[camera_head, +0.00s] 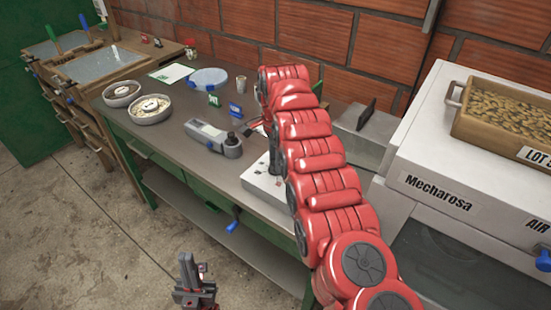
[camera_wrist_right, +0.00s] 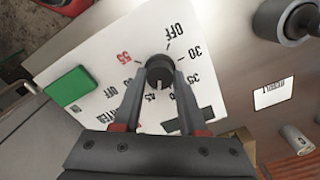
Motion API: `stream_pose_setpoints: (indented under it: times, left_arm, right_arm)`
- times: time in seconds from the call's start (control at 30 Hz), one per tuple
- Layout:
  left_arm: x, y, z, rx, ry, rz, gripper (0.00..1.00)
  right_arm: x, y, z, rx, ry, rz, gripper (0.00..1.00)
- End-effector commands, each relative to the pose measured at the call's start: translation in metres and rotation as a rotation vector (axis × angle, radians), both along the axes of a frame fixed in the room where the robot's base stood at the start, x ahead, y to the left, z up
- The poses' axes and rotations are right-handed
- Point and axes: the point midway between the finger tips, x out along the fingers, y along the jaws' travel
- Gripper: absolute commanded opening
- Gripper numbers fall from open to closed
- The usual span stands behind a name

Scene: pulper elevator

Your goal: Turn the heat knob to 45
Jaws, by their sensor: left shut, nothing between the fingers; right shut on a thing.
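The round black heat knob (camera_wrist_right: 160,70) sits on a white dial panel (camera_wrist_right: 75,45) in the right wrist view. OFF, 30 and 35 show to its right and a red 55 to its upper left. A mark that looks like 45 lies just below the knob, between my fingers. I cannot make out a pointer on the knob. My right gripper (camera_wrist_right: 159,82) is shut on the knob, a finger at each side. In the head view the white panel (camera_head: 257,182) is partly hidden by my right arm. My left gripper (camera_head: 193,276) is shut and empty, low in front of the bench.
A green button (camera_wrist_right: 70,87) is beside the knob. A grey handheld device (camera_head: 213,137) lies left of the panel on the bench (camera_head: 165,115). Two round dishes (camera_head: 150,109) stand further left. The white Mecharosa machine (camera_head: 425,160), bearing a tray, stands right.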

Motion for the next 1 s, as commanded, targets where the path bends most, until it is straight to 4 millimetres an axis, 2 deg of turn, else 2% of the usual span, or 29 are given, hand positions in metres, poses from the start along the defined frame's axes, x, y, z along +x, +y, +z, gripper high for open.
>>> stream_pose_setpoints:
  times: [0.4, 0.97, 1.0]
  left_arm:
    - [0.0000, 0.0000, 0.0028, 0.000, 0.000, 0.000, 0.00]
    - [0.0000, 0.0001, 0.0030, 0.000, 0.000, 0.000, 0.00]
    - [0.0000, 0.0001, 0.0029, 0.000, 0.000, 0.000, 0.00]
  right_arm:
    - [0.0008, -0.0001, 0.0012, 0.000, -0.003, -0.196, 0.00]
    - [0.0009, 0.0001, 0.0012, 0.000, -0.004, -0.225, 0.00]
    - [0.0009, 0.0001, 0.0012, 0.000, -0.004, -0.225, 0.45]
